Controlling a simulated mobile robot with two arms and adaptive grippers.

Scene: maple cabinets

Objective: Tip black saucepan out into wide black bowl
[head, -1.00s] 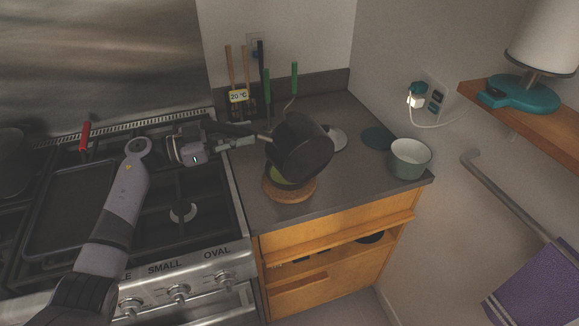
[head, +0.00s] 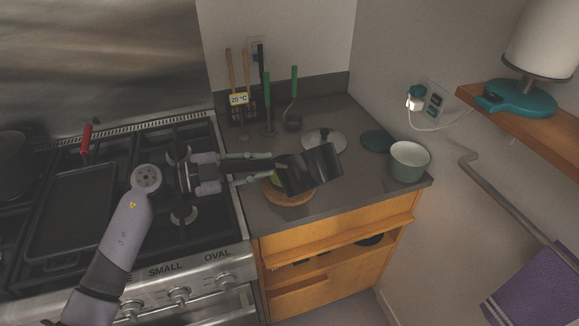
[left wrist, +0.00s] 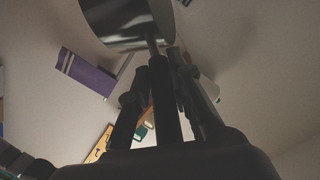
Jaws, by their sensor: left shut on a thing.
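The black saucepan (head: 312,168) is held by its handle in my left gripper (head: 270,167). It is tipped far over on its side above the round cork mat (head: 290,199). In the left wrist view the saucepan (left wrist: 125,24) fills the top, with its handle running into the shut fingers (left wrist: 157,62). The wide black bowl is mostly hidden under the saucepan. A bit of green (head: 276,182) shows there, at the left of the mat; I cannot tell whether it is bowl or contents. My right gripper is not in view.
A pot lid (head: 324,141) and a dark blue disc (head: 376,140) lie behind on the counter. A green-grey pot (head: 409,160) stands at the right. Utensils (head: 265,100) stand against the back wall. The stove (head: 150,215) is on the left.

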